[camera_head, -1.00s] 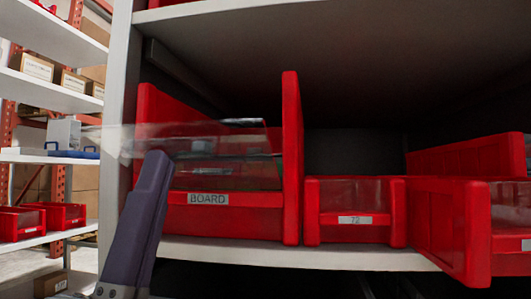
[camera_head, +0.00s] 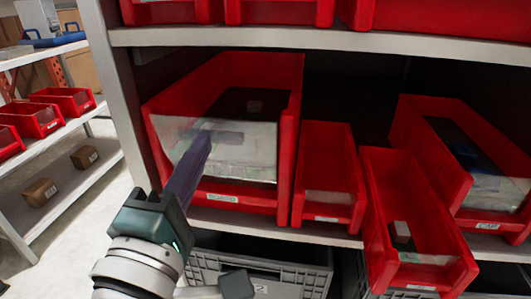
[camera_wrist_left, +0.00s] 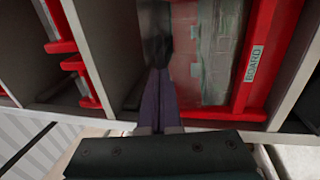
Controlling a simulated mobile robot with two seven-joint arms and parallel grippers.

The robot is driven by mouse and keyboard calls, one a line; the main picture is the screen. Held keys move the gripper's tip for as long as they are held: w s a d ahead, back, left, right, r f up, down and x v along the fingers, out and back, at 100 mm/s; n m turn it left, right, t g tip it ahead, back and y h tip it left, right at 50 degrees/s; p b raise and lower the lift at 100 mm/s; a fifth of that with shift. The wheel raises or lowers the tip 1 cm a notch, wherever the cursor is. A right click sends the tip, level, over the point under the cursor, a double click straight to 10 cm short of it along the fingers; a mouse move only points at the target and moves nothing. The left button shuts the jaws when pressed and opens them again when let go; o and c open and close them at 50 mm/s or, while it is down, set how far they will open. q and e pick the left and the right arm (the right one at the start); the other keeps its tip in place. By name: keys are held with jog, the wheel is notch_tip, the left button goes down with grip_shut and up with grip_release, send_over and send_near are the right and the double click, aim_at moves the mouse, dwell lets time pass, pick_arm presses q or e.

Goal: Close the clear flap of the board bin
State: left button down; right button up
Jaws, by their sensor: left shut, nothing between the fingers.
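The board bin (camera_head: 290,150) is the large red bin at the left of the middle shelf in the head view. Its label BOARD reads clearly in the wrist view (camera_wrist_left: 255,63). The clear flap (camera_head: 250,135) slopes down across the bin's front opening, and pale contents show through it. I cannot tell if it is fully seated. My left gripper (camera_head: 207,140) is shut and empty, its purple fingers in front of the flap; contact is unclear. The fingers also show in the wrist view (camera_wrist_left: 160,75).
Right of the board bin stand a narrow red bin (camera_head: 327,170), another one jutting forward (camera_head: 375,215) and a larger red bin (camera_head: 415,130). Red bins fill the shelf above. A grey crate (camera_head: 205,270) is below. A white post (camera_head: 125,110) borders the left.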

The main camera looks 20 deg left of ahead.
pick_arm(q)
jog(key=shift+w+a+r+g+p, duration=0.1)
jog(key=shift+w+r+g+p, duration=0.3)
jog(key=shift+w+r+p, duration=0.3)
jog(key=shift+w+a+f+p, duration=0.1)
jog(key=shift+w+a+p, duration=0.1)
jog(key=shift+w+p, duration=0.45)
pick_arm(e)
jog(key=shift+r, duration=2.1)
pick_arm(q)
jog(key=shift+s, duration=0.2)
jog(key=shift+d, duration=0.1)
pick_arm(e)
jog(key=shift+s, duration=0.1)
